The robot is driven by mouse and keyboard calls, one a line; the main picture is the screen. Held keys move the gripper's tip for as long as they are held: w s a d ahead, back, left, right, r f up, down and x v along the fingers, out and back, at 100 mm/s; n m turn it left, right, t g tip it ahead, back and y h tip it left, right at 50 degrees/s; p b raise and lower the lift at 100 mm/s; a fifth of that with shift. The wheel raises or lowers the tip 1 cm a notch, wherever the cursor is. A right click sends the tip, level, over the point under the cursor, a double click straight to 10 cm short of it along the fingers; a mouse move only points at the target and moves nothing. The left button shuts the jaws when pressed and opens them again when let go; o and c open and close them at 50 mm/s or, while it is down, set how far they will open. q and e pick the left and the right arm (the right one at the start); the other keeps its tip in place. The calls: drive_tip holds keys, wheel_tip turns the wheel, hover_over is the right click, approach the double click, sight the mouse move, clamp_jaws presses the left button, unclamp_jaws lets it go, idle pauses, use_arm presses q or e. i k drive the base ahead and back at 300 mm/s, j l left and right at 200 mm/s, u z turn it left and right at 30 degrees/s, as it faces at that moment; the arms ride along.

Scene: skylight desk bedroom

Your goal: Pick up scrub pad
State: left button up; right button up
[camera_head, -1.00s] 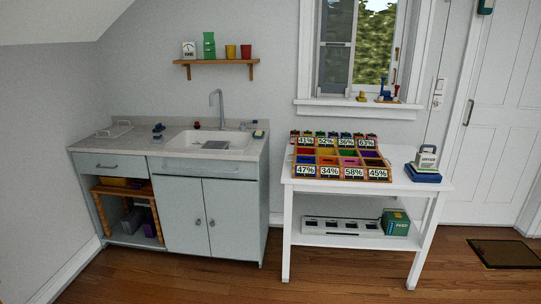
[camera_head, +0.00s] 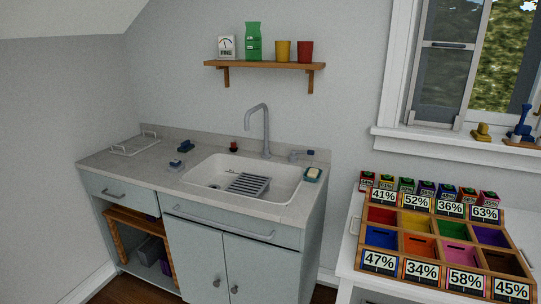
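A small teal-and-pale pad (camera_head: 312,174) lies on the counter at the right rim of the sink; it looks like the scrub pad, though it is small in the picture. A dark blue item (camera_head: 185,146) sits on the counter left of the sink, with another small dark piece (camera_head: 175,164) in front of it. I cannot tell exactly what these two are. Neither of my grippers shows in the head view.
The white sink (camera_head: 215,172) holds a grey rack (camera_head: 249,184), with a tall faucet (camera_head: 265,125) behind. A small red item (camera_head: 233,146) stands at the back. A white table (camera_head: 345,262) with a sorted colour tray (camera_head: 400,222) stands to the right. A shelf (camera_head: 265,65) hangs above.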

sight(185, 147)
drive_tip(key=i+l+u, duration=0.15)
drive_tip(key=i+u, duration=0.3)
drive_tip(key=i+l+u, duration=0.35)
drive_tip(key=i+u, duration=0.15)
drive_tip(key=i+j+z, duration=0.35)
drive_tip(key=i+j, duration=0.2)
drive_tip(key=j, duration=0.2)
drive_tip(key=i+j+z, duration=0.2)
drive_tip(key=j, duration=0.2)
drive_tip(key=i+j+z, duration=0.2)
drive_tip(key=j, duration=0.25)
drive_tip(key=i, duration=0.05)
